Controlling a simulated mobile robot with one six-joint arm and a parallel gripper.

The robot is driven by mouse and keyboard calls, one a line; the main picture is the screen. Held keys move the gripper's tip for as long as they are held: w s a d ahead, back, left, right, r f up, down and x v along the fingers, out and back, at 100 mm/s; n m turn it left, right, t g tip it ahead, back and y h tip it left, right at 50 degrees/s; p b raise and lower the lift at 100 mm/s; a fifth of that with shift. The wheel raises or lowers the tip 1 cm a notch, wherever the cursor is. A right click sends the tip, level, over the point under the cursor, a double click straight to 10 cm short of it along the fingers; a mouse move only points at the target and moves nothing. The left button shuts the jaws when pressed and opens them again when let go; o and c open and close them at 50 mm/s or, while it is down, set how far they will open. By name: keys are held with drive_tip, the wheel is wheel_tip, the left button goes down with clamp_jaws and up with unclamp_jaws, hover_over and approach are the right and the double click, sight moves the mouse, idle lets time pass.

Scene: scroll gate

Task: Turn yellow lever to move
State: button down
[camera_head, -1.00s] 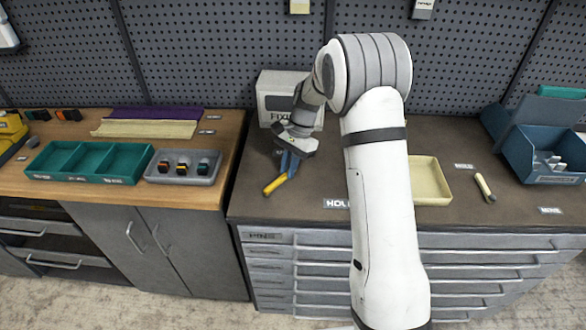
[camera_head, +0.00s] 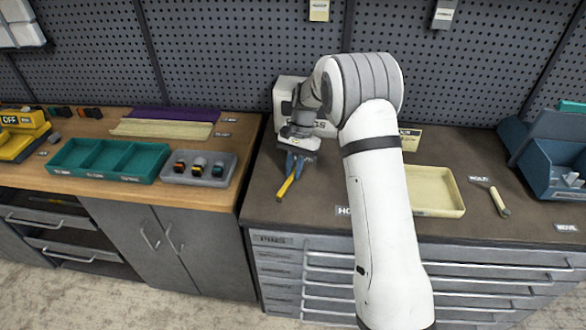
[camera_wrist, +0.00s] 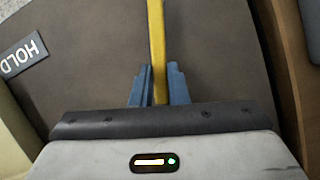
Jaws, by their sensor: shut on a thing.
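The yellow lever (camera_head: 286,187) is a thin bar on the left part of the dark counter, pointing toward the counter's front edge. My gripper (camera_head: 294,166) comes down over its far end with its blue fingers on either side. In the wrist view, the yellow lever (camera_wrist: 157,35) runs up from between the fingers of my gripper (camera_wrist: 157,85), which is shut on it. The lever's far end is hidden by the gripper. I cannot see what the lever is attached to.
A pale box (camera_head: 284,95) stands behind my gripper. A teal tray (camera_head: 110,178) and grey tray (camera_head: 212,182) are on the wooden bench. A yellow OFF box (camera_head: 20,140) stands far left.

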drive_tip(key=c, duration=1.4)
unclamp_jaws()
drive_tip(key=shift+w+r, duration=0.1)
drive_tip(key=v, duration=0.7)
drive_tip(key=shift+r+b, duration=0.25)
drive_tip(key=shift+b, duration=0.2)
drive_tip(key=shift+w, duration=0.1)
